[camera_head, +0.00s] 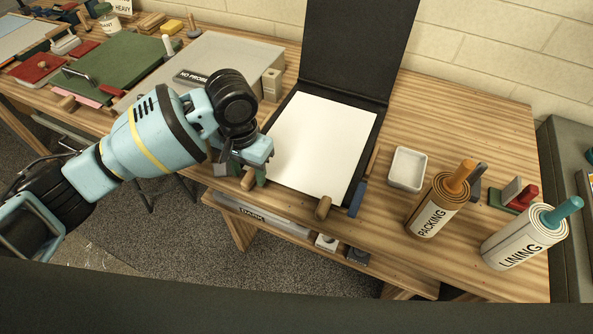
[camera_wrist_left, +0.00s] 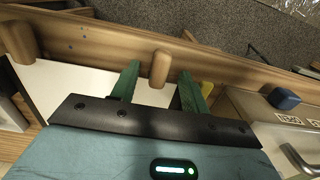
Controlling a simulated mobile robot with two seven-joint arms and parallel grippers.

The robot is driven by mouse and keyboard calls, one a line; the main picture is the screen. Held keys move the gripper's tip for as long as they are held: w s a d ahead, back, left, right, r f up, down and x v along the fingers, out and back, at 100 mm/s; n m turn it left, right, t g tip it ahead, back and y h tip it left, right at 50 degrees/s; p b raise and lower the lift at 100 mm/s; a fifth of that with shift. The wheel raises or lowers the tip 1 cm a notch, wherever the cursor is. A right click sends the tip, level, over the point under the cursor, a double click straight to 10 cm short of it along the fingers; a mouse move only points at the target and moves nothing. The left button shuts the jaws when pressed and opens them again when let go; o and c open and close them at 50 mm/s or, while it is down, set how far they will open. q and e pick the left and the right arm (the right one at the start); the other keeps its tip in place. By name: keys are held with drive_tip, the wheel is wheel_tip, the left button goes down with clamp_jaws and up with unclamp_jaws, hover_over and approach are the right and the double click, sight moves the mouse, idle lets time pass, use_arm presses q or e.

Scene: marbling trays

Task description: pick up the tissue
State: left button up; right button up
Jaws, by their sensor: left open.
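A blank white sheet (camera_head: 322,142) lies flat in an open black folder (camera_head: 358,45); I cannot tell whether it is the tissue. Two upright rolls labelled PACKING (camera_head: 427,222) and LINING (camera_head: 512,248) stand at the right. My left gripper (camera_head: 244,170) is at the table's front edge, by the sheet's left front corner. Its open green fingers also show in the left wrist view (camera_wrist_left: 158,72), one on either side of a wooden peg (camera_wrist_left: 160,66). Whether they touch the peg I cannot tell. My right gripper is not in view.
A second wooden peg (camera_head: 323,207) and a blue block (camera_head: 357,199) stand along the front edge. A small white dish (camera_head: 407,168) is right of the folder. A grey board (camera_head: 215,60) and a green board (camera_head: 115,68) lie at the left. A wall is behind.

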use_arm(q)
drive_tip(key=shift+f, duration=0.3)
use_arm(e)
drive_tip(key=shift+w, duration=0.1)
use_arm(q)
drive_tip(key=shift+c, duration=0.2)
clamp_jaws()
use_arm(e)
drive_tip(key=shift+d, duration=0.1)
